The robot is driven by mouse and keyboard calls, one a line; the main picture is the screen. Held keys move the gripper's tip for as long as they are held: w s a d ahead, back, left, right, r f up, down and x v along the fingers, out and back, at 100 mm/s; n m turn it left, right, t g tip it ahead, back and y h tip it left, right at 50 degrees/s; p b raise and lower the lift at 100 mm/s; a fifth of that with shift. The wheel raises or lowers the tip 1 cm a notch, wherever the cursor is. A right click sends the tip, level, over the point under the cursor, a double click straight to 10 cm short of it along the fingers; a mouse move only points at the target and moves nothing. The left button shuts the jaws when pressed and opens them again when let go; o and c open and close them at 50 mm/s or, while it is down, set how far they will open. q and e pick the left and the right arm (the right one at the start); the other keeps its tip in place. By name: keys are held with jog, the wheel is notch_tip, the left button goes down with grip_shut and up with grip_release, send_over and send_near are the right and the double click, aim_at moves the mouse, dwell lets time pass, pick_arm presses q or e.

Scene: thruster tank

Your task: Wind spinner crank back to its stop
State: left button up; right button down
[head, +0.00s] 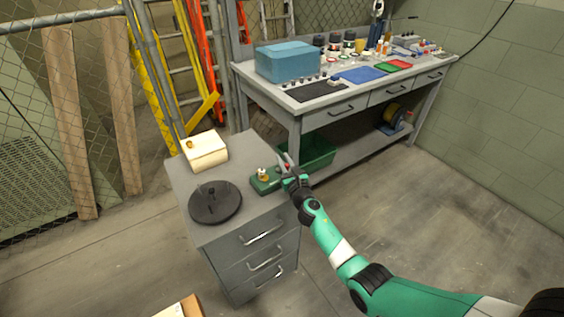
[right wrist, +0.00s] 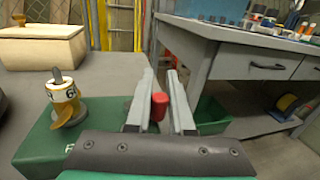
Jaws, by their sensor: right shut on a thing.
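The spinner is a green box (head: 262,187) on the grey cabinet top, with a white numbered drum and a yellow spiral piece (right wrist: 66,108) standing on it. A red crank knob (right wrist: 159,106) sits at its right side. My right gripper (head: 287,164) reaches in from the right at the box's right end. In the right wrist view its two grey fingers (right wrist: 160,88) are closed around the red knob. The crank's arm is hidden behind the gripper. My left gripper is not in view.
The grey drawer cabinet (head: 246,149) also holds a cream box (head: 207,153) at the back and a black round disc (head: 215,202) at the left front. A workbench (head: 342,105) with a blue case (head: 288,62) stands behind.

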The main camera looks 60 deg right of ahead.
jog(key=shift+s+a+f+m+g+h+b, duration=0.15)
jog(key=shift+m+g+h+b, duration=0.15)
jog(key=shift+m+g+h, duration=0.3)
jog(key=shift+s+r+m+g+h+b, duration=0.1)
jog(key=shift+m+g+h+b, duration=0.3)
jog(key=shift+g, duration=0.35)
jog(key=shift+s+a+f+m+g+h+b, duration=0.1)
jog(key=shift+s+m+g+h+b, duration=0.1)
jog(key=shift+m+g+h, duration=0.45)
jog(key=c, duration=0.8)
grip_release()
jog(key=shift+s+a+r, duration=0.1)
jog(key=shift+a+r, duration=0.05)
jog(key=shift+r, duration=0.05)
jog(key=p+v, duration=0.5)
jog(key=v, duration=0.5)
jog(key=shift+a, duration=0.15)
jog(key=shift+s+a+f, duration=0.1)
jog(key=shift+s+a, duration=0.15)
jog(key=shift+a, duration=0.15)
